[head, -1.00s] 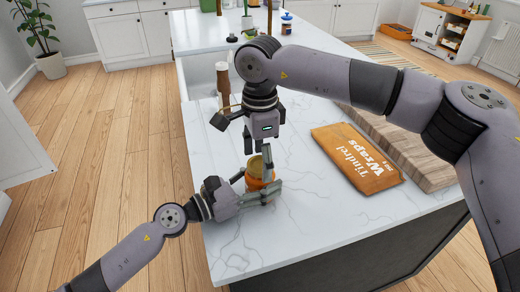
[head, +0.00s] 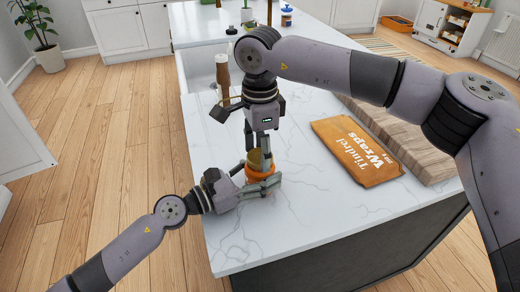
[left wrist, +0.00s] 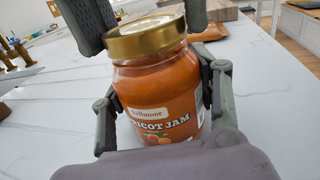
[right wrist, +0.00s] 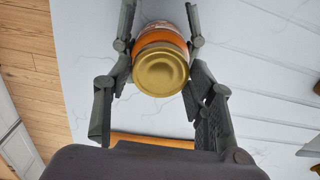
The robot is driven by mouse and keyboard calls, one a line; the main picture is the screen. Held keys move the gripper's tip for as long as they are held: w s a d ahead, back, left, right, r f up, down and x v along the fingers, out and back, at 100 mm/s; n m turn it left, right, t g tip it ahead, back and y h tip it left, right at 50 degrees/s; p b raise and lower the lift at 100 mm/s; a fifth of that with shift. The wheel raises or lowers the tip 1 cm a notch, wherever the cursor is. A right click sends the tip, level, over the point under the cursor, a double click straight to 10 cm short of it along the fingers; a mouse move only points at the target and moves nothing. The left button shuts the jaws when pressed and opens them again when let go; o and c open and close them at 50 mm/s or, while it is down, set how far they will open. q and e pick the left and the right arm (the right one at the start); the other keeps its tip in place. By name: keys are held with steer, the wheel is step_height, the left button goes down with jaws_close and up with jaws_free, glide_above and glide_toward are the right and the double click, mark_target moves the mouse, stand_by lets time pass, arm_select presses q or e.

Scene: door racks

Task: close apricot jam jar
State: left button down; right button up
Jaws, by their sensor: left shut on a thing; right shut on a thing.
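The apricot jam jar (head: 260,173) stands upright on the white marble counter, with orange contents and a label that shows in the left wrist view (left wrist: 160,100). Its gold lid (left wrist: 145,40) sits on top of the jar; I cannot tell how tight it is. My left gripper (head: 264,184) is shut around the jar's body from the side. My right gripper (head: 258,152) points down from above and is shut on the lid, with a finger on each side. In the right wrist view the round lid (right wrist: 160,71) shows between those fingers.
An orange Tindrel Wraps packet (head: 357,151) lies to the right, beside a wooden board (head: 400,140). A brown-topped bottle-like item (head: 223,80) stands behind the grippers at the left. The counter's near part is clear; its left edge is close to the jar.

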arm_select(q)
steer(key=shift+s+f, duration=0.1)
arm_select(e)
steer(key=m, duration=0.8)
steer(key=o, duration=1.4)
steer(key=shift+c, duration=0.2)
step_height(320, 180, up, 12)
arm_select(q)
steer(key=shift+c, duration=2.4)
jaws_free()
